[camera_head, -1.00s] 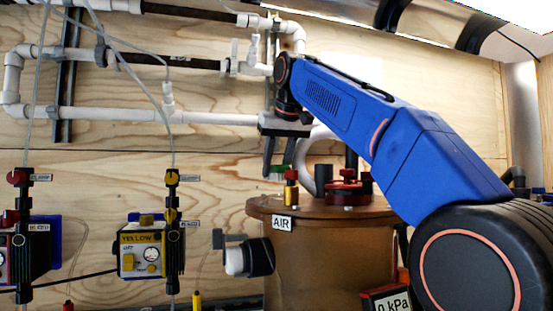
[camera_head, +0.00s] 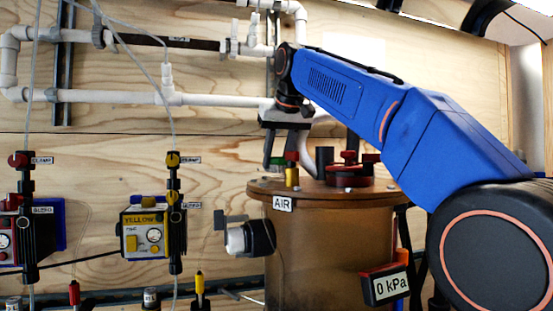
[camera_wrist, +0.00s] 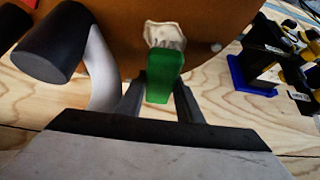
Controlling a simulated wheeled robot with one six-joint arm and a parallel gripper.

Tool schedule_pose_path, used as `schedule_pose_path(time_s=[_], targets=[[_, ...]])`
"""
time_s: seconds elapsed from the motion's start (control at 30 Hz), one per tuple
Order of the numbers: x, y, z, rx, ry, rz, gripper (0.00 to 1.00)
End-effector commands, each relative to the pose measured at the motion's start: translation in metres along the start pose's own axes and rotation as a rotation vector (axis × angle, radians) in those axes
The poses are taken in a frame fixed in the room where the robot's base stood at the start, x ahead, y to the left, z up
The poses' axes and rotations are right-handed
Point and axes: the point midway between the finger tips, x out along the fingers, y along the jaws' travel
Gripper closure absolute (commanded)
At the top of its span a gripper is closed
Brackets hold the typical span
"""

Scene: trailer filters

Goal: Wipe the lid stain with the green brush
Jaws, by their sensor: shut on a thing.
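My gripper (camera_head: 283,152) points down over the left part of the brown tank lid (camera_head: 258,189). It is shut on the green brush (camera_wrist: 164,76), whose pale bristles (camera_wrist: 165,36) point away from the gripper against the brown lid in the wrist view (camera_wrist: 118,14). Only a bit of the brush's green shows between the fingers in the head view (camera_head: 278,160). I cannot tell whether the bristles touch the lid. No stain can be made out; the brush may cover it.
A 0 kPa display (camera_head: 388,285) sits low at the tank's right. White pipes (camera_head: 130,97) run along the wooden wall.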

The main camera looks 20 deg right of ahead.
Motion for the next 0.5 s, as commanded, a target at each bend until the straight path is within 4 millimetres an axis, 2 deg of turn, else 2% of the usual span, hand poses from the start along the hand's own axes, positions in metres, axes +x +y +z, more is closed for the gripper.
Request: schedule_pose_path(time_s=[0.5], targets=[[0.0059,0.0000,0.0042,0.000,0.000,0.000,0.94]])
